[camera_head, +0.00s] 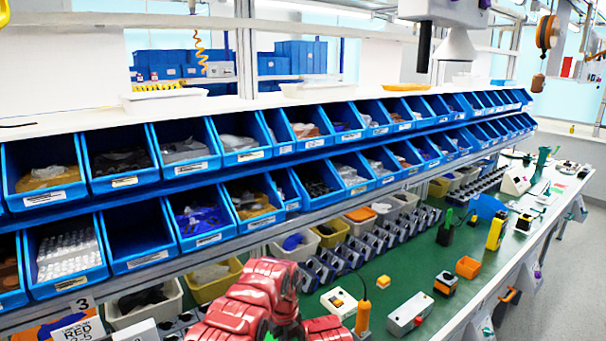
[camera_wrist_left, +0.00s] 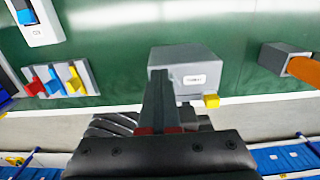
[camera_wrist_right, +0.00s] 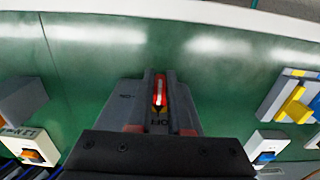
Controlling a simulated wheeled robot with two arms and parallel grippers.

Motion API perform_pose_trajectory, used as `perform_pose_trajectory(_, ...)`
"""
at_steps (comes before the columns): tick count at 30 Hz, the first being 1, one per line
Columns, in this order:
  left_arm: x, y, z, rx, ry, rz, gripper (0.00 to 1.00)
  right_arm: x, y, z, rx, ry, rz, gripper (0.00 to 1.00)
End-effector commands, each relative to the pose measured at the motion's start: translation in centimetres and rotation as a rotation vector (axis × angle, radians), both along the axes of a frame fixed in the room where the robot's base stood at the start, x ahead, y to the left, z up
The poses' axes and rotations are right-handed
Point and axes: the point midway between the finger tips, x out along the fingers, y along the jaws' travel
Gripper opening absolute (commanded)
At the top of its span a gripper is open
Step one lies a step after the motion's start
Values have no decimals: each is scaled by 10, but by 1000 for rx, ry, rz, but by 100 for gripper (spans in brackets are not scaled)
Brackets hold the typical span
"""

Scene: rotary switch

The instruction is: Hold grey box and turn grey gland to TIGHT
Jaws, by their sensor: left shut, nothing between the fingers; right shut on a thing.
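In the left wrist view a grey box (camera_wrist_left: 190,58) with a small white label and a yellow part (camera_wrist_left: 211,100) at its lower right corner stands on the green bench. My left gripper (camera_wrist_left: 161,80) is shut and empty, its tips overlapping the box's left side; I cannot tell if they touch. In the right wrist view my right gripper (camera_wrist_right: 160,82) is shut on a narrow red part with a white stripe (camera_wrist_right: 159,93). A grey housing (camera_wrist_right: 126,97) with small dark lettering lies beneath it. I cannot make out a gland or the word TIGHT. Neither gripper's fingers show in the head view.
The left wrist view shows a grey block with red, blue and yellow levers (camera_wrist_left: 58,80) and a grey-orange part (camera_wrist_left: 290,62). A white switch box (camera_wrist_right: 30,146) and a grey block with yellow parts (camera_wrist_right: 292,98) flank the right gripper. Blue bins (camera_head: 150,240) line the shelf.

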Motion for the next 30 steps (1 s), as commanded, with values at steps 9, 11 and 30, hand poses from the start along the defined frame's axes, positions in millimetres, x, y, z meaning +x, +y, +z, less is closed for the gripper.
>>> perform_pose_trajectory(9,-1,-2,-1,-4,6,-7,0,1,2,1,4,-3,2,0)
perform_pose_trajectory(11,1,0,-1,-4,6,-7,0,1,2,1,4,-3,2,0)
perform_pose_trajectory(30,3,4,58,-2,0,-4,0,1,1,1,2,-3,1,0)
